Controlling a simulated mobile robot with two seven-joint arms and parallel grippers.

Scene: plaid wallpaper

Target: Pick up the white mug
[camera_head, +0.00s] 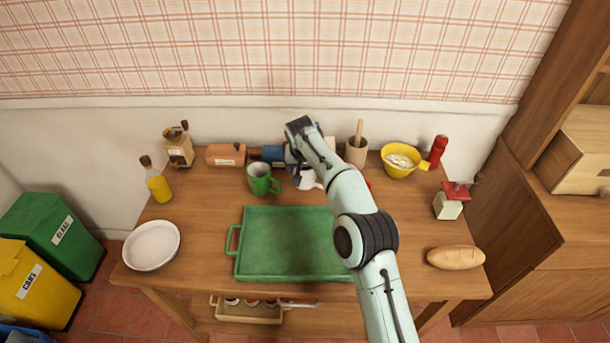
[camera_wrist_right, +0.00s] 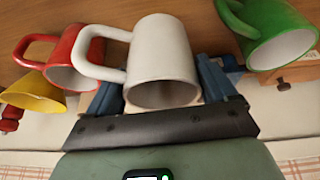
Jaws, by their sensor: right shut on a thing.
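The white mug (camera_wrist_right: 162,55) is between the two blue fingers of my right gripper (camera_wrist_right: 162,95) in the right wrist view. The fingers are shut on its body, and its handle points left there. In the head view the white mug (camera_head: 308,181) shows only in part at the back of the table, below my right gripper (camera_head: 299,170), with the arm hiding much of it. I cannot tell whether the mug touches the table. My left gripper is not in view.
A green mug (camera_head: 262,181) and a red mug (camera_wrist_right: 75,58) stand close on either side of the white mug. A green tray (camera_head: 285,270) lies mid-table. A yellow bowl (camera_head: 400,168), a pot (camera_head: 356,153) and a bread loaf (camera_head: 455,257) are to the right.

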